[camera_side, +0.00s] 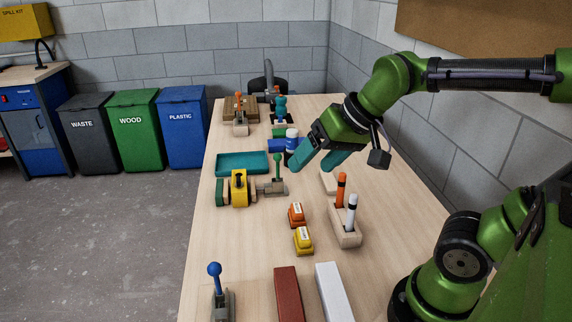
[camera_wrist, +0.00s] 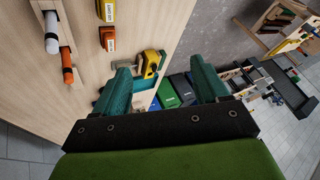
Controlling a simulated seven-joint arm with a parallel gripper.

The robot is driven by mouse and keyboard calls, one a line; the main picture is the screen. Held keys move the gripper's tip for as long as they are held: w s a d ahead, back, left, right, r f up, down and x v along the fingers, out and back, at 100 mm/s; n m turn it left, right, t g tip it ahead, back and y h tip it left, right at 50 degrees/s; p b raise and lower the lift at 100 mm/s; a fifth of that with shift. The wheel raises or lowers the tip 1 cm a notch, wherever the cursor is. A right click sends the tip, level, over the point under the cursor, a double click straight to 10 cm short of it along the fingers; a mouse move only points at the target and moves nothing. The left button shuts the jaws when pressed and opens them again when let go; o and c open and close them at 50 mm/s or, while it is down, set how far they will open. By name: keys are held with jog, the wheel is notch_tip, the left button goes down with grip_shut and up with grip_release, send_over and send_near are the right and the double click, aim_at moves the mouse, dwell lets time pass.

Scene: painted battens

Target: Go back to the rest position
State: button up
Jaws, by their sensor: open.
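My gripper (camera_side: 313,165) hangs above the far middle of the table, its two teal fingers apart with nothing between them. In the wrist view my gripper (camera_wrist: 160,78) shows both fingers spread wide. Two painted battens, one red-brown (camera_side: 287,294) and one white (camera_side: 334,293), lie side by side at the near end of the table, well away from my gripper. The near ends of both are cut off by the picture edge. The battens are not visible in the wrist view.
A wooden holder (camera_side: 347,237) carries upright orange and white markers. Orange (camera_side: 296,215) and yellow (camera_side: 304,240) blocks stand beside it.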

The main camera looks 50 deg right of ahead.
jog(key=shift+n+t, duration=0.3)
jog(key=shift+n, duration=0.1)
jog(key=s, duration=0.1)
jog(key=s+f, duration=0.1)
jog(key=s+a, duration=0.1)
jog(key=shift+s+f, duration=0.25)
jog(key=shift+s, duration=0.15)
